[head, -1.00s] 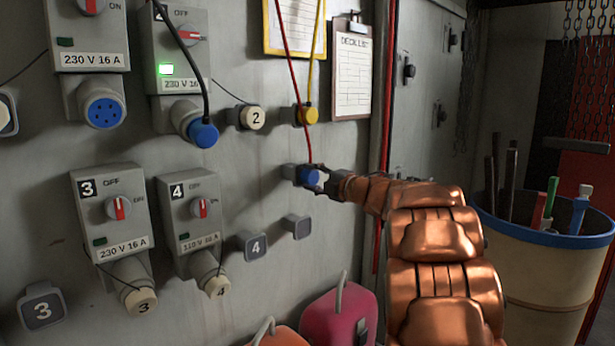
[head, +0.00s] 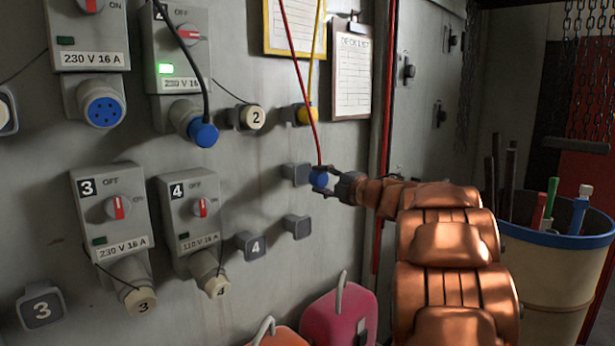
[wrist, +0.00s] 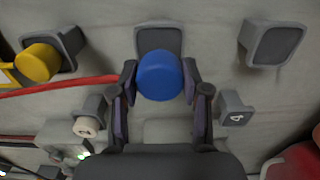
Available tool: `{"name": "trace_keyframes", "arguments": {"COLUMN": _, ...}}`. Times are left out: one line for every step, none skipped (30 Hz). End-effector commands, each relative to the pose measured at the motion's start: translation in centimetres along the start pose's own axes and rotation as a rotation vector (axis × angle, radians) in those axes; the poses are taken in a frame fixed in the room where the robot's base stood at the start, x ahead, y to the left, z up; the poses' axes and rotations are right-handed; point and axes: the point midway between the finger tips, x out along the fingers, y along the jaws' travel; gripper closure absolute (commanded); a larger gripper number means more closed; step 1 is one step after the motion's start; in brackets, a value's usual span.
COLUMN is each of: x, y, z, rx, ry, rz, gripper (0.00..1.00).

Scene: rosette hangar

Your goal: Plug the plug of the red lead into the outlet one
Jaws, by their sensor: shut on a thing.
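My gripper (head: 322,182) is shut on the blue plug (head: 319,177) of the red lead (head: 300,85). In the wrist view the blue plug (wrist: 160,75) sits between the two fingers, in front of a grey holder (wrist: 158,40). In the head view that holder (head: 295,172) is just left of the plug, and the plug looks clear of it. The red lead runs up from the plug. Outlet one (head: 103,110) is a round blue socket with dark holes, uncovered, under the upper left switch box (head: 88,35). Its switch box is partly cut off by the picture's top edge.
Outlet two (head: 185,115) holds a blue plug (head: 203,134) on a black lead, under a lit green lamp. Outlets three (head: 140,297) and four (head: 216,284) are capped. A yellow plug (head: 307,115) sits in a holder. A bin (head: 545,250) stands at right.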

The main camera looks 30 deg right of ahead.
Motion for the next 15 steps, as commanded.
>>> {"name": "trace_keyframes", "arguments": {"x": -0.2, "y": 0.0, "z": 0.0, "rx": 0.0, "ry": -0.001, "rz": 0.0, "gripper": 1.0}}
{"name": "trace_keyframes", "arguments": {"x": -0.3, "y": 0.0, "z": 0.0, "rx": 0.0, "ry": -0.001, "rz": 0.0, "gripper": 1.0}}
{"name": "trace_keyframes", "arguments": {"x": -0.4, "y": 0.0, "z": 0.0, "rx": 0.0, "ry": -0.001, "rz": 0.0, "gripper": 1.0}}
{"name": "trace_keyframes", "arguments": {"x": -0.5, "y": 0.0, "z": 0.0, "rx": 0.0, "ry": -0.001, "rz": 0.0, "gripper": 1.0}}
{"name": "trace_keyframes", "arguments": {"x": -0.6, "y": 0.0, "z": 0.0, "rx": 0.0, "ry": -0.001, "rz": 0.0, "gripper": 1.0}}
{"name": "trace_keyframes", "arguments": {"x": -0.7, "y": 0.0, "z": 0.0, "rx": 0.0, "ry": -0.001, "rz": 0.0, "gripper": 1.0}}
{"name": "trace_keyframes", "arguments": {"x": -0.8, "y": 0.0, "z": 0.1, "rx": 0.0, "ry": -0.001, "rz": 0.0, "gripper": 1.0}}
{"name": "trace_keyframes", "arguments": {"x": -0.9, "y": 0.0, "z": 0.1, "rx": 0.0, "ry": -0.001, "rz": 0.0, "gripper": 1.0}}
{"name": "trace_keyframes", "arguments": {"x": -1.1, "y": 0.0, "z": 0.1, "rx": 0.0, "ry": -0.001, "rz": 0.0, "gripper": 1.0}}
{"name": "trace_keyframes", "arguments": {"x": -1.2, "y": 0.0, "z": 0.1, "rx": 0.001, "ry": -0.001, "rz": 0.0, "gripper": 1.0}}
{"name": "trace_keyframes", "arguments": {"x": -1.2, "y": 0.0, "z": 0.1, "rx": 0.001, "ry": -0.001, "rz": 0.0, "gripper": 1.0}}
{"name": "trace_keyframes", "arguments": {"x": -1.4, "y": 0.0, "z": 0.1, "rx": 0.001, "ry": -0.001, "rz": 0.0, "gripper": 1.0}}
{"name": "trace_keyframes", "arguments": {"x": -1.5, "y": 0.0, "z": 0.1, "rx": 0.001, "ry": -0.001, "rz": 0.0, "gripper": 1.0}}
{"name": "trace_keyframes", "arguments": {"x": -1.6, "y": 0.0, "z": 0.1, "rx": 0.001, "ry": -0.001, "rz": 0.0, "gripper": 1.0}}
{"name": "trace_keyframes", "arguments": {"x": -1.7, "y": 0.0, "z": 0.0, "rx": 0.001, "ry": 0.0, "rz": 0.0, "gripper": 1.0}}
